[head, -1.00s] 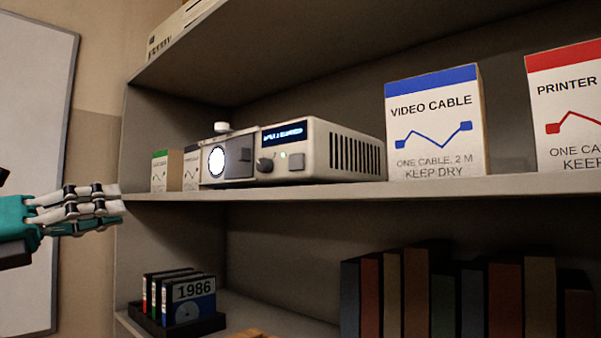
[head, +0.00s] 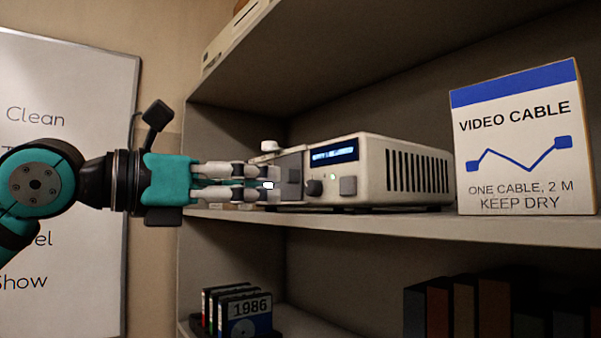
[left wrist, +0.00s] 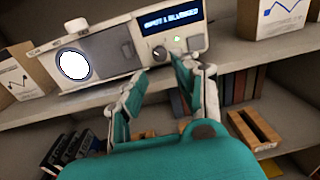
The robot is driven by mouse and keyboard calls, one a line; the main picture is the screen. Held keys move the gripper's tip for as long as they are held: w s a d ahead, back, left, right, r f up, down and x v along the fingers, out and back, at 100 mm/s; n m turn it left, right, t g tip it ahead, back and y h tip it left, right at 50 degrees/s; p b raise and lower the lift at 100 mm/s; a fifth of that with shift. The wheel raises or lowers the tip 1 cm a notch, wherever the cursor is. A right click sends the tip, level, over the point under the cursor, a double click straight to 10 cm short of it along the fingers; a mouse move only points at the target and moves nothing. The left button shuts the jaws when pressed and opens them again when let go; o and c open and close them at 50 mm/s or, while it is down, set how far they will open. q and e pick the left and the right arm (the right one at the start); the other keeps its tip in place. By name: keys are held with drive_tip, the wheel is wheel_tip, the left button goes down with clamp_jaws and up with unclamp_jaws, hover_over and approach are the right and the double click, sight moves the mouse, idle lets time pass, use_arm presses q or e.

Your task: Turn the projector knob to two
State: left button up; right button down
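The off-white projector (head: 372,165) stands on the shelf, its front facing left. Its front has a lit blue display (head: 334,155), a dark round knob (head: 315,187), a green light and a square grey button (head: 348,186). A white cap-like knob (head: 270,146) sits on top. My left gripper (head: 275,182) is before the projector's front, its fingers hiding the lens in the head view. In the left wrist view, the fingers (left wrist: 160,67) are spread and empty, with the dark knob (left wrist: 158,53) just beyond and between the tips. Contact cannot be told. The knob's setting is too small to read.
The shelf board (head: 400,224) runs under the projector. A video cable box (head: 520,140) stands to its right. Disk boxes (head: 235,310) and books (head: 480,305) are on the lower shelf. A whiteboard (head: 75,120) hangs at the left.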

sight(308, 189)
use_arm(q)
drive_tip(key=p+x, duration=0.2)
drive_tip(key=x, duration=0.3)
drive_tip(key=shift+w+d+r, duration=0.15)
drive_tip(key=shift+w+d, duration=0.05)
drive_tip(key=shift+d, duration=0.15)
drive_tip(key=shift+w+d, duration=0.35)
drive_tip(key=shift+d, duration=0.1)
clamp_jaws()
